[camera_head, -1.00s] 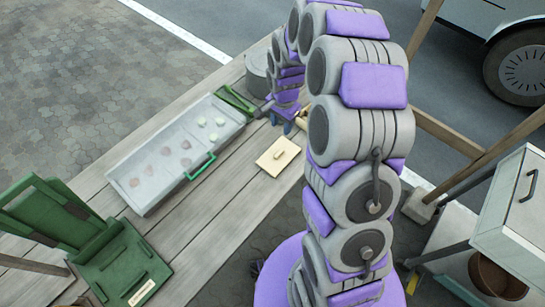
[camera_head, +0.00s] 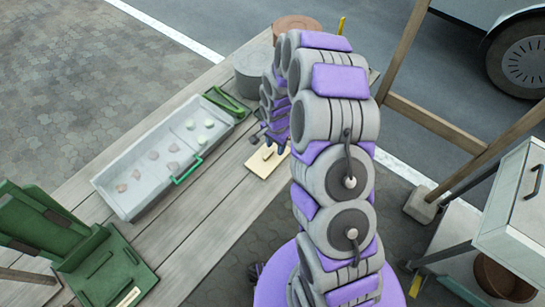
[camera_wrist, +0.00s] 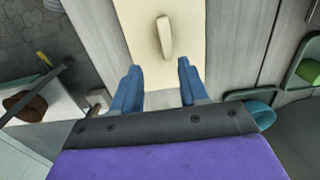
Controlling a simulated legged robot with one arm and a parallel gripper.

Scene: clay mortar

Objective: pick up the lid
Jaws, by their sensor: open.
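The lid (camera_head: 258,165) is a flat, cream-coloured square board with a raised bar handle (camera_head: 268,153), lying on the wooden table near its front edge. In the wrist view the lid (camera_wrist: 145,40) is at the top middle with its handle (camera_wrist: 164,37) standing up from it. My gripper (camera_head: 277,145) is above the lid's far right side, close to the handle. In the wrist view my gripper (camera_wrist: 158,82) shows two blue fingers spread wide apart, with nothing between them. The handle lies just beyond the fingertips, roughly in line with the gap.
A grey tray (camera_head: 125,200) with several small pieces and a green handle stands left of the lid. A grey round pot (camera_head: 252,75) and a brown round thing (camera_head: 297,25) stand at the table's far end. A green stand (camera_head: 95,260) is at lower left.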

